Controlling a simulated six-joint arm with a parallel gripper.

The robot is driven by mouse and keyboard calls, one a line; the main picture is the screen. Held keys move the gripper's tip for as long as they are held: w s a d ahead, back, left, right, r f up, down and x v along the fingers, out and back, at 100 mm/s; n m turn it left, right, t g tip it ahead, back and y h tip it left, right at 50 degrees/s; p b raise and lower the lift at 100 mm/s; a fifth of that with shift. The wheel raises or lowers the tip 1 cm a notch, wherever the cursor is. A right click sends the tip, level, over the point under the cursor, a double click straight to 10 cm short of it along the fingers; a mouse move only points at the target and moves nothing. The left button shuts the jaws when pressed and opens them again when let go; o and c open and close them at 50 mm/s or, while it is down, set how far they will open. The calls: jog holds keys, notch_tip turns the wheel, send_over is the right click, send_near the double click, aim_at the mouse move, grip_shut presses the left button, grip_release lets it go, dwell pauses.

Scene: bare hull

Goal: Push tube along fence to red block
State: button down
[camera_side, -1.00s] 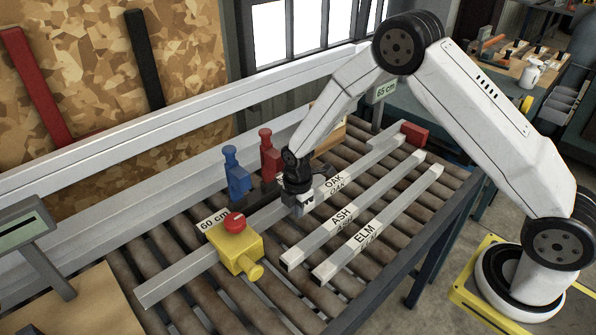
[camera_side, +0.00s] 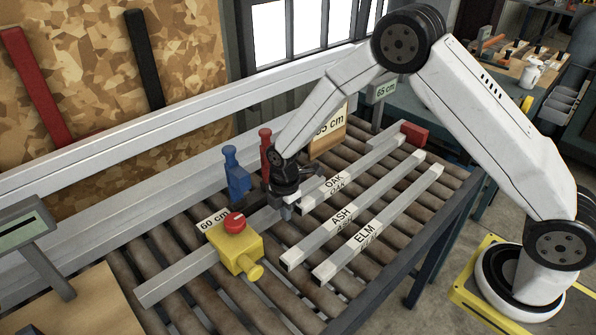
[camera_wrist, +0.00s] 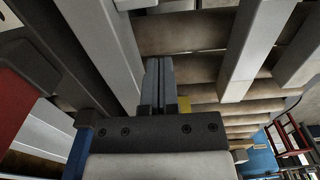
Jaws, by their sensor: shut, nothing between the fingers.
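The OAK tube (camera_side: 352,173) is a pale square bar on the rollers. Its far end is by the red block (camera_side: 415,132); I cannot tell whether they touch. A long grey bar (camera_side: 180,276) runs roughly in line with it to the lower left, through a yellow block with a red knob (camera_side: 237,247). I cannot tell which strip is the fence. My gripper (camera_side: 287,212) is shut and empty, pointing down just left of the tube's near end; contact is unclear. In the wrist view, its fingers (camera_wrist: 160,85) are together between two pale bars.
The ASH tube (camera_side: 340,213) and ELM tube (camera_side: 375,225) lie parallel on the right. A blue clamp-like piece (camera_side: 235,175) and a red one (camera_side: 265,150) stand close behind my gripper. A 65 cm sign (camera_side: 328,125) stands behind the OAK tube.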

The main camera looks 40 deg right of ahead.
notch_tip(320, 180, up, 8)
dwell(0.5)
jog(key=s+d+r+m+t, duration=0.1)
jog(key=s+d+r+m, duration=0.2)
jog(key=s+m, duration=0.6)
jog(key=s+d+r+m+t, duration=0.1)
jog(key=s+d+r+m, duration=0.1)
jog(key=s+d+m, duration=0.3)
jog(key=s+m, duration=0.4)
jog(key=shift+s+r+t, duration=0.2)
jog(key=shift+r+t, duration=0.1)
jog(key=shift+r, duration=0.1)
